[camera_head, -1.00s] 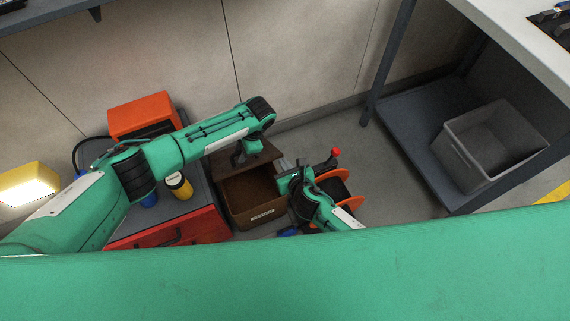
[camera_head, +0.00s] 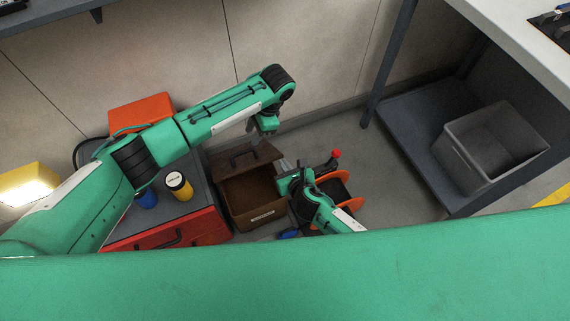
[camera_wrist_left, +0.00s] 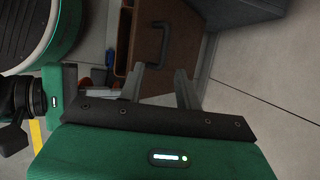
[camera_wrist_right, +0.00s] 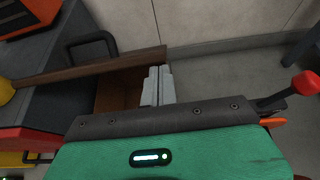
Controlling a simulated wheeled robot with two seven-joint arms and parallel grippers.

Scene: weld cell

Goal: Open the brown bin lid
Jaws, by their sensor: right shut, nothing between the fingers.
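The brown bin (camera_head: 253,215) stands on the floor with its lid (camera_head: 262,157) raised at the back and its inside visible. The dark handle (camera_head: 243,157) is on the lid's outer face; it also shows in the left wrist view (camera_wrist_left: 163,38). My left gripper (camera_head: 268,138) is above the lid's right part, its fingers (camera_wrist_left: 160,78) apart, empty and clear of the handle. My right gripper (camera_head: 284,166) is shut and empty by the bin's right side, near the lid; whether it touches the lid is unclear. The lid is nearly edge-on in the right wrist view (camera_wrist_right: 95,68).
A red drawer cabinet (camera_head: 170,236) stands left of the bin, with a yellow can (camera_head: 179,187) and an orange box (camera_head: 141,111) on top. An orange reel (camera_head: 343,190) is right of the bin. A grey crate (camera_head: 493,146) sits on a low shelf at right.

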